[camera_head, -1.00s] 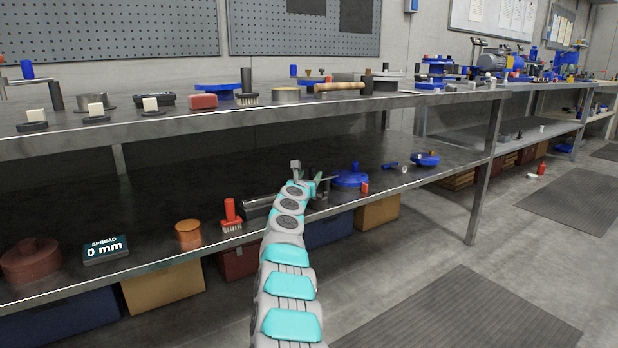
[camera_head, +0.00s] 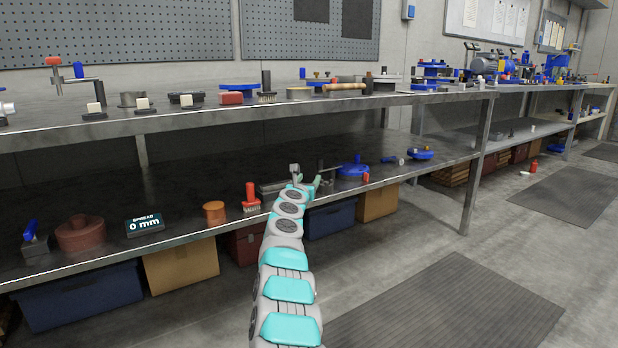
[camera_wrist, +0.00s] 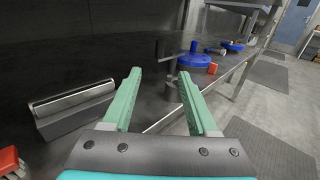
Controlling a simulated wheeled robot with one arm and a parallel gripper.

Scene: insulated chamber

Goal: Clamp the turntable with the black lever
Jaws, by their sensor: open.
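A blue round turntable-like disc with a knob (camera_head: 353,169) sits on the lower shelf near its front edge; the wrist view shows it ahead of my fingers (camera_wrist: 197,62). A dark post with a thin bar (camera_wrist: 169,72) stands just left of it and may carry the black lever; I cannot tell for sure. My gripper (camera_head: 310,184) reaches over the lower shelf. In the wrist view its two green fingers (camera_wrist: 160,82) are apart with nothing between them. The post and disc are beyond the fingertips, and no contact shows.
A grey metal block (camera_wrist: 75,105) lies left of my fingers. A red brush (camera_head: 251,197), an orange cylinder (camera_head: 215,213) and a SPREAD 0 mm display (camera_head: 145,225) stand along the shelf front. A small red block (camera_wrist: 212,69) is beside the disc. The upper shelf (camera_head: 200,118) runs overhead.

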